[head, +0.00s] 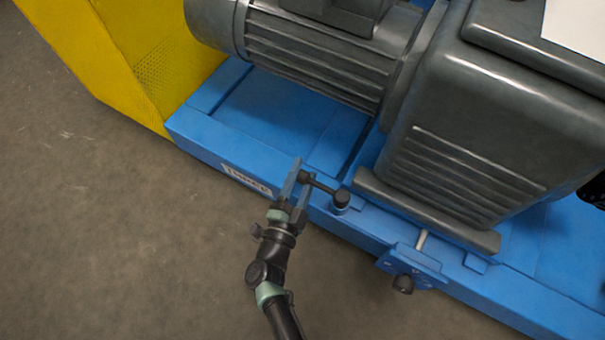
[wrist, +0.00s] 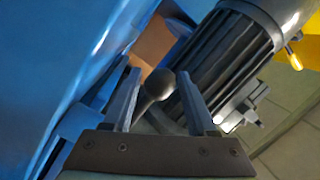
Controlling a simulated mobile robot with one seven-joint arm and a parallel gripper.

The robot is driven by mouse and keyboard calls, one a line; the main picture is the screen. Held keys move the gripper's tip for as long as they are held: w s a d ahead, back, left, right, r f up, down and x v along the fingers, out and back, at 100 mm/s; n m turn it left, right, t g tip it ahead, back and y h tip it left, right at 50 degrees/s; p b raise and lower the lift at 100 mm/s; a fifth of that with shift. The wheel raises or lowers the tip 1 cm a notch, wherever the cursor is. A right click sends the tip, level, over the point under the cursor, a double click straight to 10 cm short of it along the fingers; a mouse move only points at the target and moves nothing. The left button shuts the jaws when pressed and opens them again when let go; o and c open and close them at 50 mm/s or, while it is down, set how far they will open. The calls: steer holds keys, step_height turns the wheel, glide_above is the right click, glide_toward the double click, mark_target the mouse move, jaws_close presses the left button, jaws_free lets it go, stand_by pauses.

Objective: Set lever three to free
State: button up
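A dark lever with a round knob stands on the blue base frame in the head view. Its arm (head: 324,187) runs from a round pivot (head: 341,199) leftward to the knob, near a white label (head: 247,180) that seems to read THREE. My gripper (head: 301,178) is at the knob end of this lever. In the wrist view the knob (wrist: 160,83) sits between the two fingers of my gripper (wrist: 160,75), with narrow gaps on both sides. The fingers look open around it. Any position marks by this lever are hidden or too small to read.
A ribbed grey motor (head: 320,60) and a large grey housing (head: 480,130) stand behind. A yellow guard (head: 130,60) is at left. The floor (head: 110,250) in front is clear.

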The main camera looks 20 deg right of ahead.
jaws_close()
stand_by(1.1)
